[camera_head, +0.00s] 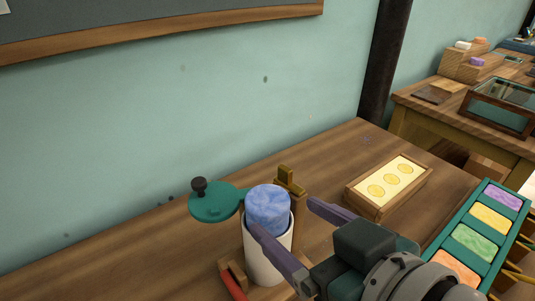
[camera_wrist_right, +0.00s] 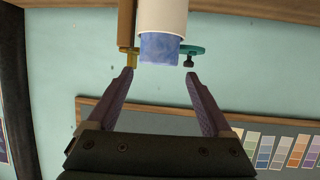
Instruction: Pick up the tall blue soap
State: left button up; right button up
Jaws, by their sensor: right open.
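The tall blue soap (camera_head: 268,207) is a marbled blue cylinder. It stands upright in a white tube (camera_head: 266,258), with its top part sticking out above the rim; the rest is hidden inside. My right gripper (camera_head: 283,217) is open, its purple fingers pointing toward the soap from the right. One finger overlaps the tube in the head view. In the right wrist view, which is upside down, the soap (camera_wrist_right: 160,47) lies just beyond the gap between the open fingertips (camera_wrist_right: 158,76), apparently not touching. My left gripper is not in view.
A green disc with a black knob (camera_head: 213,202) sits left of the soap. A yellow bracket (camera_head: 289,182) stands behind it. A wooden mold with yellow ovals (camera_head: 389,187) and a green tray of coloured soaps (camera_head: 437,262) lie right. A red handle (camera_head: 234,286) is in front.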

aim_at(276, 210)
jog(key=shift+f+b+x, duration=0.15)
jog(key=shift+b+x, duration=0.05)
jog(key=shift+x, duration=1.2)
jog(key=shift+f+b+x, duration=0.1)
jog(key=shift+b+x, duration=0.1)
jog(key=shift+x, duration=1.2)
jog(key=shift+s+d, duration=0.1)
jog(key=shift+d, duration=0.05)
jog(key=c, duration=1.2)
jog(key=shift+r, duration=0.1)
jog(key=shift+c, duration=0.2)
